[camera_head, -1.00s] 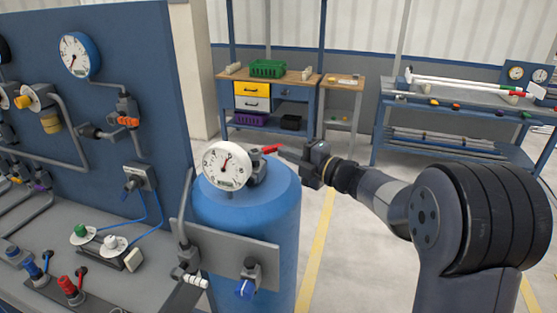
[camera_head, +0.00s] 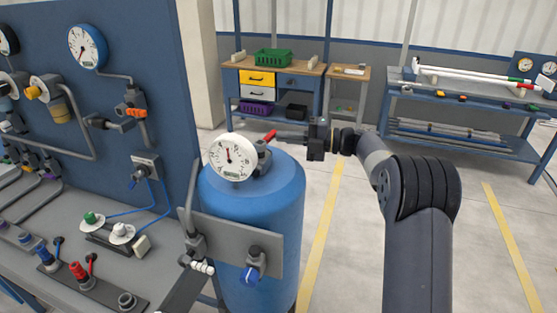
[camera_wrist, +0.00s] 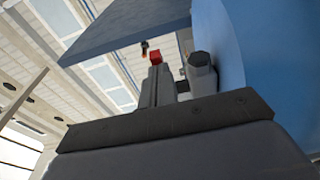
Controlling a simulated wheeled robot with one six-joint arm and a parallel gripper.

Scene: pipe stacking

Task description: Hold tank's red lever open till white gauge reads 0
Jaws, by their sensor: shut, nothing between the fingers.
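The blue tank (camera_head: 262,225) stands right of the blue panel. On its top is the white gauge (camera_head: 231,157), its needle pointing roughly up; I cannot read the numbers. Behind the gauge, a grey valve carries the red lever (camera_head: 270,135), which slants up to the right. My gripper (camera_head: 312,140) is shut and empty, just right of the lever. In the wrist view my shut fingers (camera_wrist: 155,85) point at the red lever end (camera_wrist: 156,60), with the grey valve part and blue tank to their right. I cannot tell whether they touch the lever.
A blue panel with other gauges and pipes (camera_head: 130,110) fills the left. A grey bracket with a blue-handled valve (camera_head: 251,274) is at the tank's front. A workbench (camera_head: 275,72) and a pipe rack (camera_head: 450,95) stand behind. The floor to the right is clear.

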